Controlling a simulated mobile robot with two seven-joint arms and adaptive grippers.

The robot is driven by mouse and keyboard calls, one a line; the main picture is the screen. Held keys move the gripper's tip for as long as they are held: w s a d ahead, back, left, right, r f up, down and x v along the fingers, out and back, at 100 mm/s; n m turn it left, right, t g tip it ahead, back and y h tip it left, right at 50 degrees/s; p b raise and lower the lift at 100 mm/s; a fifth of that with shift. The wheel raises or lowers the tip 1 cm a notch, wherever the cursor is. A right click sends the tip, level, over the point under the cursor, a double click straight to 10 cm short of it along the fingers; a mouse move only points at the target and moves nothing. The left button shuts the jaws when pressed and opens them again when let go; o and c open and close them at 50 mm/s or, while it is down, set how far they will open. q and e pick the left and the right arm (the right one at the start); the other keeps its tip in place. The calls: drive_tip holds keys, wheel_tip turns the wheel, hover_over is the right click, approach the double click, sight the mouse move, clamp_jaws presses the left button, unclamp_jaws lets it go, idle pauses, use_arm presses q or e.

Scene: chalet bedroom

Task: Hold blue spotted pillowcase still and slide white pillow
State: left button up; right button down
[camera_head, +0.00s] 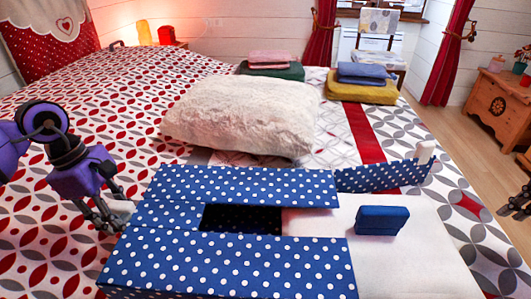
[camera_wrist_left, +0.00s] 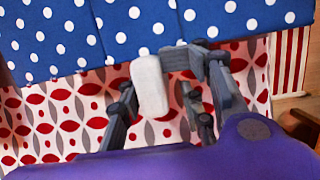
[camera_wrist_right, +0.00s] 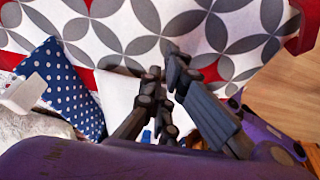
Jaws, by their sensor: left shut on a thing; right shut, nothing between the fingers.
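The blue spotted pillowcase (camera_head: 250,262) lies on the bed, with a dark opening between its blue panels. Its spotted flap (camera_head: 385,178) extends to the right and ends in a white tab (camera_head: 427,151). The white pillow (camera_head: 240,115) lies on the bed beyond the pillowcase, apart from its opening. My left gripper (camera_head: 117,213) is at the pillowcase's left edge. In the left wrist view, it is shut on a white tab (camera_wrist_left: 150,85) beside the spotted cloth (camera_wrist_left: 110,30). My right gripper (camera_head: 518,205) is shut and empty, right of the pillowcase at the picture's edge.
A small blue block (camera_head: 382,219) rests on a white sheet (camera_head: 425,260) right of the pillowcase. Folded yellow and blue cloths (camera_head: 362,92) and green and pink cloths (camera_head: 270,69) lie at the back. A wooden chest (camera_head: 497,105) stands to the right, beyond the floor.

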sight(342, 235)
use_arm(q)
drive_tip(key=shift+a+f, duration=0.1)
drive_tip(key=shift+s, duration=0.1)
use_arm(e)
drive_tip(key=x, duration=0.9)
drive_tip(key=shift+s+d+f, duration=0.15)
drive_tip(key=shift+d+f, duration=0.15)
drive_tip(key=shift+f, duration=0.2)
drive_tip(key=a, duration=0.3)
drive_tip(key=shift+a, duration=0.5)
use_arm(q)
drive_tip(key=shift+f, duration=0.1)
use_arm(e)
drive_tip(key=a, duration=1)
drive_tip(key=s+a, duration=0.1)
drive_tip(key=a, duration=1.9)
drive_tip(key=shift+s+a, duration=0.15)
drive_tip(key=shift+a, duration=0.25)
drive_tip(key=shift+d, duration=0.15)
